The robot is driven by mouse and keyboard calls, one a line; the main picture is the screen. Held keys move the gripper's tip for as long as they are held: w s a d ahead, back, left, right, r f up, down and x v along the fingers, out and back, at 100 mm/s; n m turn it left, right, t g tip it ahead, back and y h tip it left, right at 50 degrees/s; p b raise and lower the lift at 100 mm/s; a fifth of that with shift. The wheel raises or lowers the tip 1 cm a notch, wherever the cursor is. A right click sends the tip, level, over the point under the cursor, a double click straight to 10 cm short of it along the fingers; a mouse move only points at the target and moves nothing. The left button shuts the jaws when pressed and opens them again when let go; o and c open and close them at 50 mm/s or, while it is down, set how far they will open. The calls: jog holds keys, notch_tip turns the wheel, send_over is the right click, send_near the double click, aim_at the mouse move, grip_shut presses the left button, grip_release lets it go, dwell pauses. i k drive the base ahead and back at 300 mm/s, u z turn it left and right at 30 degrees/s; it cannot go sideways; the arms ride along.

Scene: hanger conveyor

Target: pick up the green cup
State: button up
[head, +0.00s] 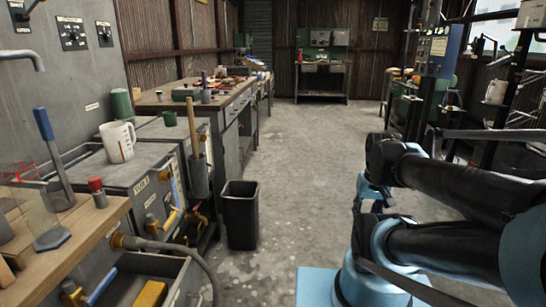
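My arm's black and blue links fill the right side of the view, well apart from both. My gripper is not in view.
A white measuring jug (118,142) stands in front of the green cylinder. A wooden handle (192,122) rises beside the cabinet edge. A black bin (240,215) stands on the floor. A cluttered workbench (211,106) lies beyond. The central floor (305,148) is clear.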

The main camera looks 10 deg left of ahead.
aim_at(169, 117)
jog(key=u, duration=0.4)
jog(key=i, duration=1.1)
jog(key=u, duration=0.7)
jog(key=i, duration=0.45)
jog(key=u, duration=0.2)
